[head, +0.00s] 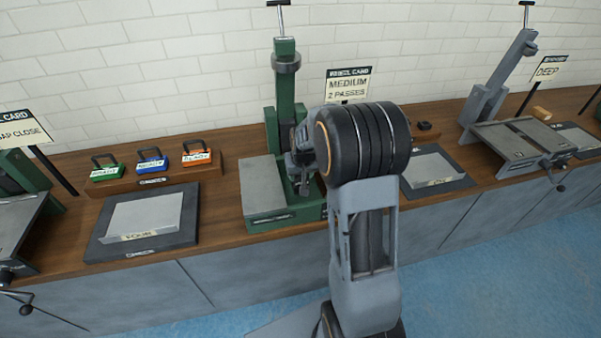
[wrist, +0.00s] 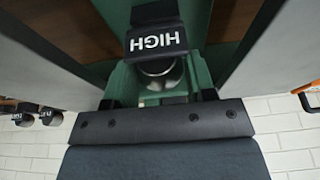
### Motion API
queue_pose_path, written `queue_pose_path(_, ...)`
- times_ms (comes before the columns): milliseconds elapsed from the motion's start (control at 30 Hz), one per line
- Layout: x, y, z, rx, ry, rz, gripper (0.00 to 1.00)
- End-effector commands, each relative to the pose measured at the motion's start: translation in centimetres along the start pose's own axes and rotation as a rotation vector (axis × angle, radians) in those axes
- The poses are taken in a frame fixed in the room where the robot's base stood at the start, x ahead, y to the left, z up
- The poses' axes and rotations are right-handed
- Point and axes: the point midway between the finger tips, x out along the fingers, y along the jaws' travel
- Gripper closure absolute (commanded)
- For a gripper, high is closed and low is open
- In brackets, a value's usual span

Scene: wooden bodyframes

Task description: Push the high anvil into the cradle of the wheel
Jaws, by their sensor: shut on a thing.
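The green wheel (head: 286,95) stands on the bench behind my arm, with a grey plate at its base. My gripper (head: 304,180) is at its lower front, partly hidden by my arm's dark joint. In the wrist view the high anvil (wrist: 157,42) shows a black block marked HIGH at the top centre. A shiny round metal part (wrist: 160,72) shows just under the label, against green frame parts. My gripper is shut on the anvil, but its fingertips are hard to make out. The cradle is hidden in the head view, and I cannot tell how deep the anvil sits.
A rack with green, blue and orange handled blocks (head: 152,165) stands left, behind a plate marked FOUR (head: 145,218). Right are another plate (head: 432,170), small black pieces (head: 425,127) and a grey machine (head: 500,90). A card (head: 348,86) reads MEDIUM, 2 PASSES.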

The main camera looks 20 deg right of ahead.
Motion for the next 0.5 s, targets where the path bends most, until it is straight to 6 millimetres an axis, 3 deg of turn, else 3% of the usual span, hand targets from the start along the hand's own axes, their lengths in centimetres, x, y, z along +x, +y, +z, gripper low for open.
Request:
queue_pose_path(467,0.97,0.00,0.21,0.000,0.004,0.000,0.78)
queue_pose_path(500,0.86,0.00,0.17,0.000,0.004,0.000,0.46)
